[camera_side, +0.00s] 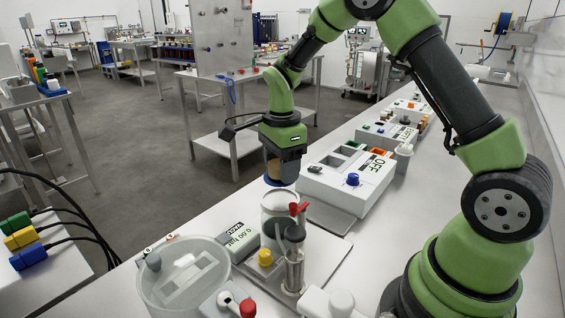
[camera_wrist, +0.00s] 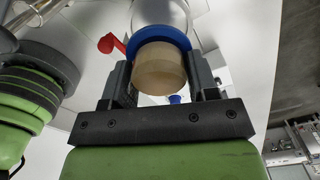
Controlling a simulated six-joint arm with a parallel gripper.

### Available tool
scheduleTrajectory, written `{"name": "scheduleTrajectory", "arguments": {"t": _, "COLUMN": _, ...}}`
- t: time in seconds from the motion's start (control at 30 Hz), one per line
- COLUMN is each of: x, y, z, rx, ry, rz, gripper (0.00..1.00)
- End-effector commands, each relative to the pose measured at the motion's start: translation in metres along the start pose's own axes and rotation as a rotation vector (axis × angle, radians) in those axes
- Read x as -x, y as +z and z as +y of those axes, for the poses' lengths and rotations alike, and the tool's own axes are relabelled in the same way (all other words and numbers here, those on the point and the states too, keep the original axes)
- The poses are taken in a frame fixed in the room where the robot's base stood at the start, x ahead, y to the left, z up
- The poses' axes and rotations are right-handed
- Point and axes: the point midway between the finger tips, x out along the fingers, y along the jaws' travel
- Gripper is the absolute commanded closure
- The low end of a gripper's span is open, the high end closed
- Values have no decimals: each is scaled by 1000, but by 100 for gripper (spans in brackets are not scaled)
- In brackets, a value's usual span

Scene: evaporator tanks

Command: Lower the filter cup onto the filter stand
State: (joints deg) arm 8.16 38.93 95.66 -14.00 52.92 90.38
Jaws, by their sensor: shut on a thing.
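The filter cup (camera_wrist: 158,68) is a tan cylinder with a blue ring at its far end in the wrist view. My gripper (camera_wrist: 160,82) is shut on its sides. In the side view my gripper (camera_side: 283,165) points down, with the cup's blue rim (camera_side: 276,182) lowest. A clear round vessel with a pale rim (camera_side: 279,199), seemingly the filter stand, is right below; its clear wall also shows beyond the cup in the wrist view (camera_wrist: 165,12). The cup is close above its rim; whether they touch I cannot tell.
A red valve handle (camera_side: 299,209) stands beside the vessel, near a metal cylinder (camera_side: 293,262). A large clear tank (camera_side: 183,275) is at front left. A small display box (camera_side: 238,241) sits behind it. A white control box with a blue knob (camera_side: 347,178) is close on the right.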

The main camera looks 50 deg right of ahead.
Motion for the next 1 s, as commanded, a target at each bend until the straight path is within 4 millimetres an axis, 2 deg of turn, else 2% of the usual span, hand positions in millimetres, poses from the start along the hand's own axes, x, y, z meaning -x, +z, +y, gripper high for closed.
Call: {"name": "scheduleTrajectory", "arguments": {"t": 1.0, "x": -50, "y": 0, "z": 0, "rx": 0, "ry": 1, "rz": 0, "gripper": 70}}
